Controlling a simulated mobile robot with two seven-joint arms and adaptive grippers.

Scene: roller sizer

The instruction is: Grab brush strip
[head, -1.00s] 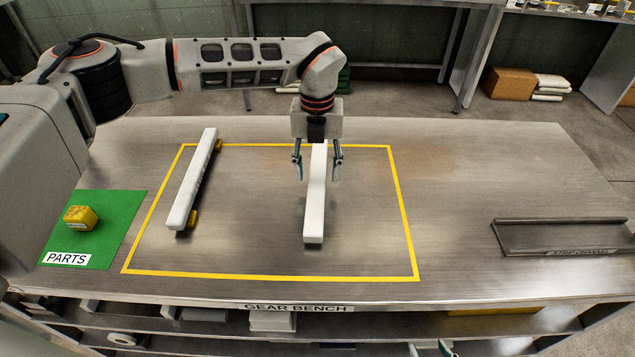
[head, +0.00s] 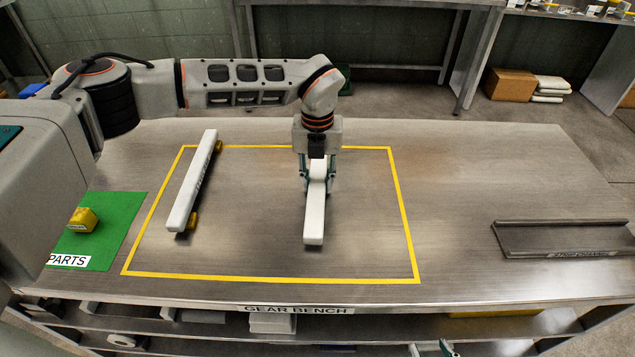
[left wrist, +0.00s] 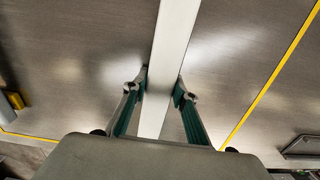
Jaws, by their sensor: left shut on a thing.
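A long white bar, which I take as the brush strip (head: 315,215), lies lengthwise inside the yellow outline on the bench. My left gripper (head: 317,182) points down over its far half and is shut on it, one finger on each side. In the left wrist view, the strip (left wrist: 172,45) runs between the fingers of the left gripper (left wrist: 158,90). The strip appears to rest on the bench or very close to it.
A second white bar on yellow feet (head: 194,182) stands to the left inside the outline. A yellow block (head: 83,219) sits on the green parts mat (head: 112,225). A dark metal channel (head: 560,238) lies at the right. The bench between the strip and channel is clear.

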